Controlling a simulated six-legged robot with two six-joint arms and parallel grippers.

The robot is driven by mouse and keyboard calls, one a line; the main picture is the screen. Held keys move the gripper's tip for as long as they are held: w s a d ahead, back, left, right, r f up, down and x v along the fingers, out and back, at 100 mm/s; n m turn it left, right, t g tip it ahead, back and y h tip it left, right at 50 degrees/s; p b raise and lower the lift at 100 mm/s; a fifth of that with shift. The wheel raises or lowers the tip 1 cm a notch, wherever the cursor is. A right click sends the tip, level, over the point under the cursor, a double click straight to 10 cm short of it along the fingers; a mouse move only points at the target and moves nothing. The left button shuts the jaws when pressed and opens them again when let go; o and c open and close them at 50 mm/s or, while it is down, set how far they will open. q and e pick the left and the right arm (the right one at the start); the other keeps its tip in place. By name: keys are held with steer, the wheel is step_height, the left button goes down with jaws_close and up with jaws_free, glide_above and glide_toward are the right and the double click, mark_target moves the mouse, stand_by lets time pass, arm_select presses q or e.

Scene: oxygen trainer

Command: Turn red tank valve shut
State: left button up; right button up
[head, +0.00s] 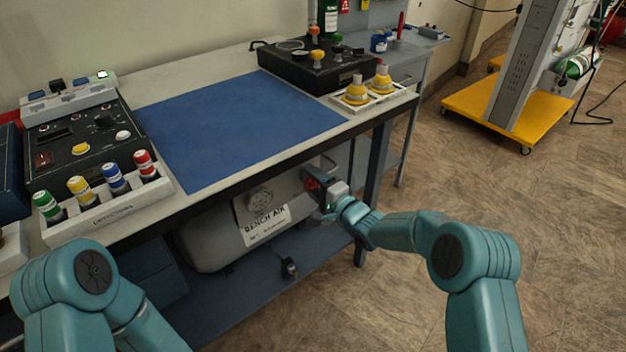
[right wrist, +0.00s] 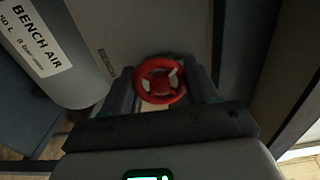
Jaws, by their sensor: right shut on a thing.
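The red tank valve is a small red handwheel (right wrist: 160,81) at the end of the grey bench air tank (head: 212,238), under the table. In the head view the red valve (head: 312,184) is partly hidden by my right gripper (head: 322,187). In the right wrist view the two fingers of my right gripper (right wrist: 162,88) stand on either side of the wheel and are shut on it. The tank's label (right wrist: 35,38) shows at the upper left there. My left arm comes in at the lower left of the head view, and its gripper is out of the picture.
The table with a blue mat (head: 235,125) stands above the tank, and its leg (head: 372,185) is close to my right gripper. A lower shelf (head: 240,305) runs beneath the tank. A control panel (head: 88,135) and colored bottles stand at the left.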

steer(key=m, duration=0.3)
steer(key=m+p, duration=0.1)
steer(key=shift+s+a+f, duration=0.15)
steer(key=shift+f, duration=0.1)
steer(key=shift+m, duration=2.2)
steer(key=shift+m+p, duration=0.3)
steer(key=shift+r, duration=0.1)
steer(key=o, duration=0.8)
steer(key=shift+o, duration=1.2)
steer(key=shift+r, duration=0.1)
steer(key=p+v, duration=0.1)
steer(key=v, duration=1.5)
steer(key=shift+p, duration=0.4)
